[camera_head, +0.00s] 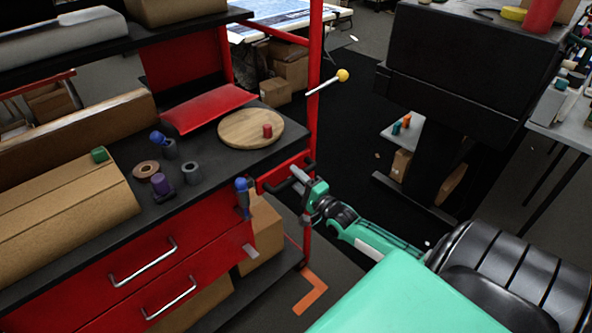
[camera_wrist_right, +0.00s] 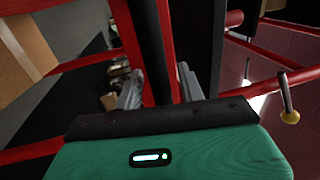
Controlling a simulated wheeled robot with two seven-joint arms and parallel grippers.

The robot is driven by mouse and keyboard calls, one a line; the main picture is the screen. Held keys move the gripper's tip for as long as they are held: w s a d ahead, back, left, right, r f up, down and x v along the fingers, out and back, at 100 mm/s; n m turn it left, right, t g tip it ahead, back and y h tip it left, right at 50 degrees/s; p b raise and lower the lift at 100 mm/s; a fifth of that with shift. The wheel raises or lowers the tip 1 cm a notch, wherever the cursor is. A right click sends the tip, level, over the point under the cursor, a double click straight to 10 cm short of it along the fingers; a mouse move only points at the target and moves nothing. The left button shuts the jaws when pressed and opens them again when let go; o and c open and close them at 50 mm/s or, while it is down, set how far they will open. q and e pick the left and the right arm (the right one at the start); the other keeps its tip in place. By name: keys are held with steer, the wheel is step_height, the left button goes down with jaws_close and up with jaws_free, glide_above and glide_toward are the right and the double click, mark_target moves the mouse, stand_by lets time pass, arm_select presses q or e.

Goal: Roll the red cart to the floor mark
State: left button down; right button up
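The red cart (camera_head: 205,263) stands at the left in the head view, with a black top, red drawers and red posts. A black push handle (camera_head: 274,187) sticks out from its right end. My right gripper (camera_head: 299,181) is at this handle. In the right wrist view its two grey fingers (camera_wrist_right: 160,88) stand apart, with the black handle bar (camera_wrist_right: 150,45) running between them; firm contact does not show. The floor mark, an orange L-shaped corner (camera_head: 312,292), lies on the floor right of the cart's lower right end. My left gripper is out of view.
A round wooden board (camera_head: 250,130) with a red piece, grey cylinders and cardboard boxes (camera_head: 60,215) sit on the cart. A yellow-knobbed rod (camera_head: 341,76) sticks out from its post. A black machine (camera_head: 455,70) stands at right. Dark floor lies between.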

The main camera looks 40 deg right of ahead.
steer(key=shift+s+f, duration=0.15)
steer(key=shift+s, duration=0.1)
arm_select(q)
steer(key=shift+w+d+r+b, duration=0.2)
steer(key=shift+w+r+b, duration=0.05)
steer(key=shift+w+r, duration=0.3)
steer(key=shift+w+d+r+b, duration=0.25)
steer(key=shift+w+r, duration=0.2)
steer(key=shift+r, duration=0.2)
arm_select(e)
steer(key=s+f, duration=0.2)
steer(key=s, duration=1.1)
steer(key=shift+d+f, duration=0.2)
steer(key=shift+d, duration=0.05)
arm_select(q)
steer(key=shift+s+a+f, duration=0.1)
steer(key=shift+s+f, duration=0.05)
